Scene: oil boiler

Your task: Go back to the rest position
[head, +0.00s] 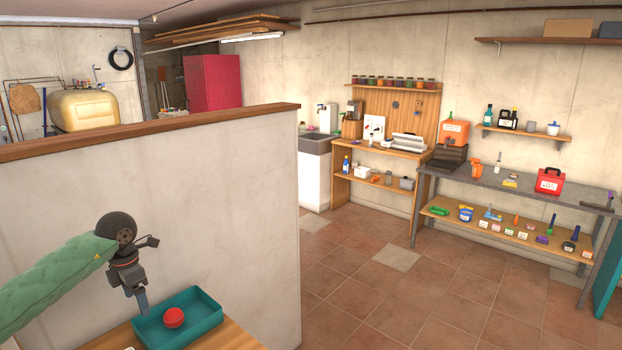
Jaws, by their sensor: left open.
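My left arm comes in from the left in a green padded sleeve. My left gripper (143,300) points down at the near left edge of a teal tray (208,314). Its jaws are open, and I see nothing held in them. A red ball-like object (173,317) lies in the tray, just right of the gripper and apart from it. The tray rests on a wooden surface (215,340) at the bottom of the view. My right gripper is not in view.
A low wall (220,190) with a wooden cap stands close behind the tray and gripper. To the right is open tiled floor (400,290). Farther back are a grey workbench (510,195) with tools, a wooden bench (365,152) and a yellow tank (85,110).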

